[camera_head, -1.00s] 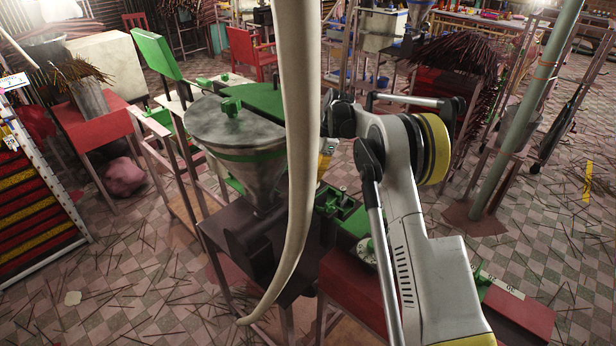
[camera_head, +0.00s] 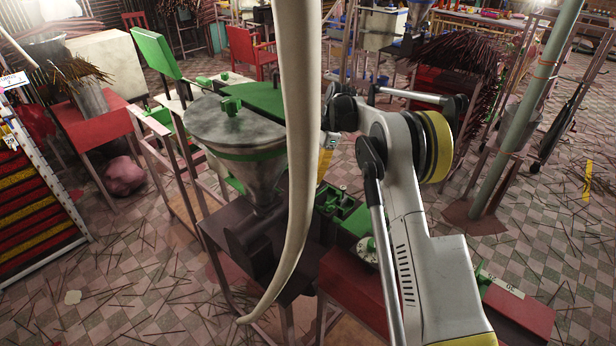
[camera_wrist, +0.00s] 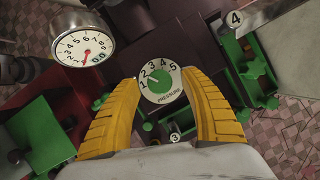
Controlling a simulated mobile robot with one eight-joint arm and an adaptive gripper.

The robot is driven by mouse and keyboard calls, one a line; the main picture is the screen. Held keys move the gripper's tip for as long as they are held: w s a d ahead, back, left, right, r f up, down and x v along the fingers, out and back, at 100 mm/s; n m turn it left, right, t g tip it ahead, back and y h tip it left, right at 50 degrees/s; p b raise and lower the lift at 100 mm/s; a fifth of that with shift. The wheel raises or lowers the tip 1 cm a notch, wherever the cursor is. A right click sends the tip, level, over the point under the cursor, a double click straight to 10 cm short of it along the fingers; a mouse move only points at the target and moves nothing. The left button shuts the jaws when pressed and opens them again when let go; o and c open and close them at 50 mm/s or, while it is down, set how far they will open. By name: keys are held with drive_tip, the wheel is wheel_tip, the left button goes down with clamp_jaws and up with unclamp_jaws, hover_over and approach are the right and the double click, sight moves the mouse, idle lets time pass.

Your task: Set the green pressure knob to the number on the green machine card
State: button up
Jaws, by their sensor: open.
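In the wrist view, the pressure dial (camera_wrist: 147,92) is a white round plate numbered 1 to 5, with "PRESSURE" printed below. The green knob (camera_wrist: 164,84) is at its centre; its white pointer leans left, seemingly near the 2. My gripper (camera_wrist: 160,77) is open, with its yellow ribbed fingers on either side of the dial. I cannot tell whether they touch the knob. A round "4" marker (camera_wrist: 235,18) is at upper right and a round "3" marker (camera_wrist: 174,137) below the dial; I cannot tell which belongs to the green machine card.
A white gauge (camera_wrist: 84,48) with a red needle stands left of the dial. Green parts (camera_wrist: 247,72) lie to the right. In the head view, a metal hopper (camera_head: 255,175) stands left of my arm, and a pale curved tusk-like shape (camera_head: 300,120) crosses in front.

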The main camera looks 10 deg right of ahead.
drive_tip(key=s+v, duration=0.1)
drive_tip(key=v, duration=0.9)
drive_tip(key=shift+w+d+r, duration=0.15)
drive_tip(key=shift+w+r, duration=0.05)
drive_tip(key=shift+w, duration=0.3)
drive_tip(key=shift+s+f, duration=0.1)
